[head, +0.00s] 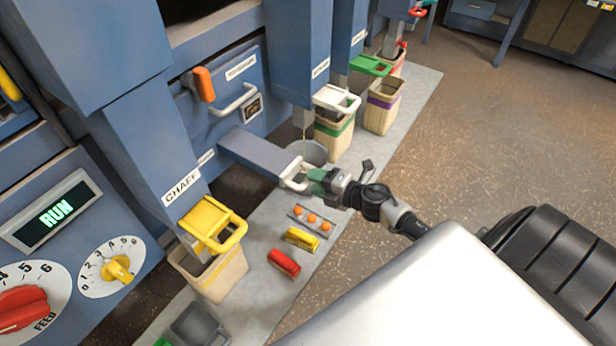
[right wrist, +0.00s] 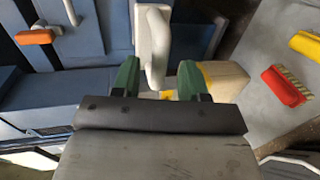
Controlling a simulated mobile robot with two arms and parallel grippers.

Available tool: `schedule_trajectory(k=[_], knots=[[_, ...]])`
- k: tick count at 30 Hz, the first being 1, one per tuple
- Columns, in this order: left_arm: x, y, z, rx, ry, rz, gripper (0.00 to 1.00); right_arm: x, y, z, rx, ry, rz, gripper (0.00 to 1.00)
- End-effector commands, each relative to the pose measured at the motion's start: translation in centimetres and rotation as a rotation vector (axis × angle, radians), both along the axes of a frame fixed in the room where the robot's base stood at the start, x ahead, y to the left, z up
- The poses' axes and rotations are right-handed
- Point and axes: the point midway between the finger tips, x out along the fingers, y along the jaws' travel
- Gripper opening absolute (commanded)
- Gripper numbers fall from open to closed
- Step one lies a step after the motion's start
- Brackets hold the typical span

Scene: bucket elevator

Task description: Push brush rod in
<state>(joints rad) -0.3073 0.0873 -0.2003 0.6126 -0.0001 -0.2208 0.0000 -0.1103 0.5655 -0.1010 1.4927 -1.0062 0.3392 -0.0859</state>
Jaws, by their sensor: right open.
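A long blue box-like bar (head: 258,155) sticks out from the machine front over the grey mat and ends in a white loop handle (head: 294,174). No label reading brush rod is legible, so I cannot tell for sure that this bar is the rod. My right gripper (head: 316,182) is at the outer end of that handle. In the right wrist view its green fingers (right wrist: 158,80) are apart, with the white handle (right wrist: 153,45) between or just beyond them. I cannot tell whether they touch it. My left gripper is not in view.
A yellow-handled chute (head: 212,225) stands over a bin (head: 222,275) at left. More bins (head: 383,106) stand behind. A bucket (head: 308,152) stands behind the bar.

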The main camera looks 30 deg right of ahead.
Motion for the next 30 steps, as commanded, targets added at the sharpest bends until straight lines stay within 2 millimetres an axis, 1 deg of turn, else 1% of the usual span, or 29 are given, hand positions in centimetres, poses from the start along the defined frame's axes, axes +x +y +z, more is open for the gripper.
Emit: schedule_trajectory(k=[1, 6, 10, 16, 17, 25, 30], knots=[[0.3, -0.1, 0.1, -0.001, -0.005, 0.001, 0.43, 0.8, 0.3, -0.1, 0.001, -0.002, -0.001, 0.44], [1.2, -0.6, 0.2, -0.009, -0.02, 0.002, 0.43, 2.3, 0.9, -0.5, 0.001, -0.001, -0.001, 0.44], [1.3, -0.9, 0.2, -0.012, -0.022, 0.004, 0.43, 2.6, 1.1, -0.6, 0.001, 0.0, 0.0, 0.44], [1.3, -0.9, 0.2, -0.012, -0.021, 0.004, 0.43, 2.6, 1.1, -0.7, 0.001, 0.0, 0.0, 0.44], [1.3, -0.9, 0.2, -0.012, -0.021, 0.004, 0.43, 2.6, 1.1, -0.7, 0.001, 0.0, 0.0, 0.42], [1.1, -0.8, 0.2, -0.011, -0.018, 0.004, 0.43, 2.6, 1.1, -0.7, 0.001, 0.0, 0.0, 0.01], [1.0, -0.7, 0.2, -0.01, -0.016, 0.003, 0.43, 2.6, 1.1, -0.7, 0.001, 0.0, 0.0, 0.0]])
